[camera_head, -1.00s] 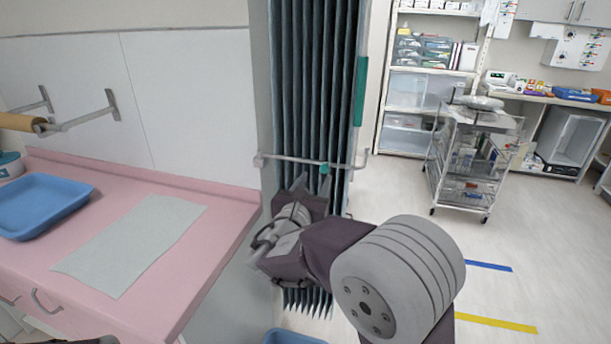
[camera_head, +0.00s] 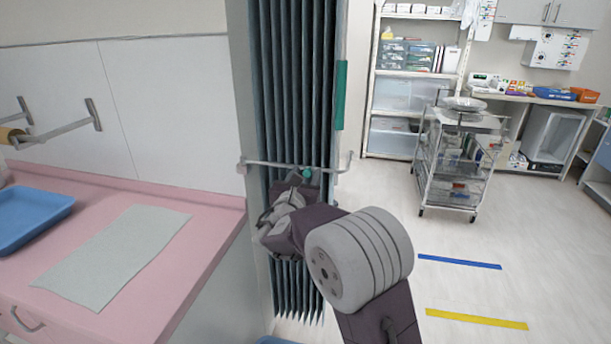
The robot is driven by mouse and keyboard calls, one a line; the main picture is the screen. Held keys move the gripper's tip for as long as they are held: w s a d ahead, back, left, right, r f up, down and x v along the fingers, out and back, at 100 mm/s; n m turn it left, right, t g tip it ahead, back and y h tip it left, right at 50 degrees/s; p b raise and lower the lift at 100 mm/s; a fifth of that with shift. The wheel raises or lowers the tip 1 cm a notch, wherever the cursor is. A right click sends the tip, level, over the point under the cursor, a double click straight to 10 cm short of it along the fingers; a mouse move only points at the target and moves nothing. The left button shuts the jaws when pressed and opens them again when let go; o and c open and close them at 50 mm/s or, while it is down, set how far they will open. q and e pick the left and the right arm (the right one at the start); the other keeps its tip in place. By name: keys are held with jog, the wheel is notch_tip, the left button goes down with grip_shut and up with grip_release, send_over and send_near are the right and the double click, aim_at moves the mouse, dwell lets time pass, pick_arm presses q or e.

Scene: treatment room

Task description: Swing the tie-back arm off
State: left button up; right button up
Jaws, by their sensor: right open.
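The tie-back arm (camera_head: 265,164) is a thin pale metal bar. It runs across the front of the dark grey-green pleated curtain (camera_head: 290,80), from a wall mount at the left to an upturned end at the right. A small green knob (camera_head: 306,173) sits on the bar. My right gripper (camera_head: 304,184) is open at the bar, just below and around the knob. My own wrist and forearm hide much of the gripper, so I cannot tell whether its fingers touch the knob. My left gripper is out of view.
A pink counter (camera_head: 205,215) with a blue tray (camera_head: 35,215) and a grey-green sheet (camera_head: 115,255) is at the left. A wire trolley (camera_head: 450,165) stands at the back right.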

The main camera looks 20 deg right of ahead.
grip_shut()
dwell(1.4)
